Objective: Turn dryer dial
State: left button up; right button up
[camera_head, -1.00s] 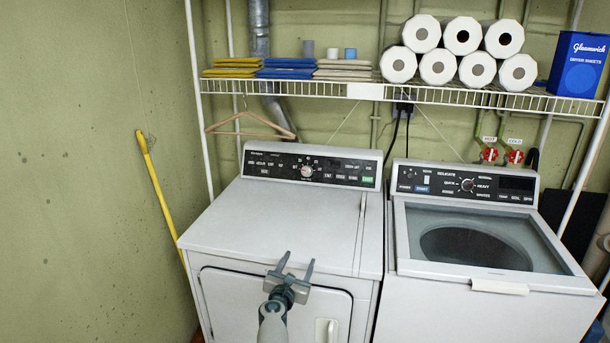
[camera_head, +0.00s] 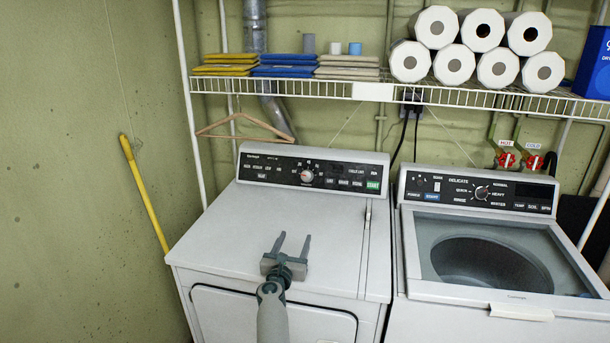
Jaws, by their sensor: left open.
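The white dryer (camera_head: 215,235) stands at the left with a black control panel along its back. Its round dial (camera_head: 307,175), silvery with a reddish centre, is in the middle of the panel. My left gripper (camera_head: 292,243) is open and empty over the front part of the dryer top, fingers pointing toward the panel. It is in front of the dial, slightly left of it, and clear of it. My right gripper is not in view.
A top-loading washer (camera_head: 408,283) with its own knob stands at the right. A wire shelf (camera_head: 455,97) above holds paper rolls, folded cloths and a blue box. A hanger (camera_head: 245,128) hangs just above the dryer panel. A yellow pole (camera_head: 145,195) leans at the left wall.

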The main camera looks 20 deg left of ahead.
aim_at(307, 175)
jog(key=i+j, duration=0.25)
jog(key=i, duration=0.15)
jog(key=i+j, duration=0.3)
jog(key=i+l, duration=0.15)
jog(key=i, duration=0.6)
